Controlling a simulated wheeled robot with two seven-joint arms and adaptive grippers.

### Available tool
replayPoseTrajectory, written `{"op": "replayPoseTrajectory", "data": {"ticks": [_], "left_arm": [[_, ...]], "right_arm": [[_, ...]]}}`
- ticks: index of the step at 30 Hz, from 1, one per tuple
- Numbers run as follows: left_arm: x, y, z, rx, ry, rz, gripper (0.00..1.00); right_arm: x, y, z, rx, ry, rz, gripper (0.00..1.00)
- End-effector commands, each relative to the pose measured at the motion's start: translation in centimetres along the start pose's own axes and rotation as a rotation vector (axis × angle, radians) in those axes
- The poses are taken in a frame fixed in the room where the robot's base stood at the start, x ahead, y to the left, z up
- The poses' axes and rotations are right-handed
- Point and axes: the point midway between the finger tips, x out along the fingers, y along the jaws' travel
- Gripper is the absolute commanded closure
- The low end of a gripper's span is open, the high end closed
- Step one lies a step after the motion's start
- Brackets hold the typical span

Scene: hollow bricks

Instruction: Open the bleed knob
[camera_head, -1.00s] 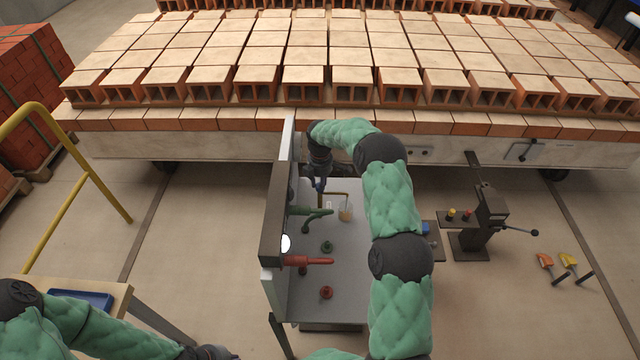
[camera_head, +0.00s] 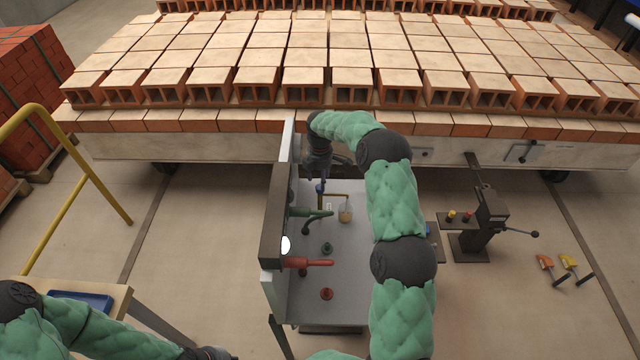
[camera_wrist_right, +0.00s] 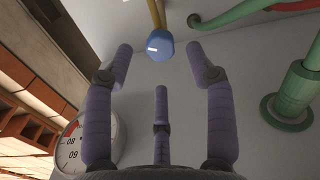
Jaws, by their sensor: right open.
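The blue bleed knob (camera_head: 320,188) sits at the end of a thin brass pipe (camera_head: 338,194) on the grey panel's bench. In the right wrist view the blue knob (camera_wrist_right: 160,48) is just ahead of my fingertips, at the mouth of the spread fingers and apart from them. My right gripper (camera_head: 327,182) is open and empty, close beside the knob; it also shows in the wrist view (camera_wrist_right: 159,62). My left gripper (camera_head: 212,353) is low at the bottom edge, far from the knob; its fingers are too small to read.
A green-handled valve (camera_head: 310,212) and a red-handled valve (camera_head: 308,262) stick out near the knob. A small beaker (camera_head: 345,213) stands below the brass pipe. A pressure gauge (camera_wrist_right: 78,140) is beside my right fingers. The brick-laden car (camera_head: 210,145) stands behind.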

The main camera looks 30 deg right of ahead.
Motion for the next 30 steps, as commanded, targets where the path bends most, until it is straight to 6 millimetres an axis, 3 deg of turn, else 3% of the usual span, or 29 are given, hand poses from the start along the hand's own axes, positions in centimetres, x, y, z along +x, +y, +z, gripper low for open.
{"op": "replayPoseTrajectory", "data": {"ticks": [6,12,18,30], "left_arm": [[0.0,0.0,0.0,0.0,0.0,0.0,1.0],[0.0,0.0,0.0,0.0,0.0,0.0,1.0],[0.0,0.0,0.0,0.0,0.0,0.0,1.0],[0.0,0.0,0.0,0.0,0.0,0.0,1.0]], "right_arm": [[-4.5,0.0,0.0,-0.001,0.0,0.001,0.44],[-7.1,0.0,0.0,-0.001,-0.001,0.0,0.44],[-8.0,0.0,0.0,-0.001,0.0,-0.001,0.44],[-8.0,0.0,0.0,-0.001,0.0,-0.002,0.44]]}}
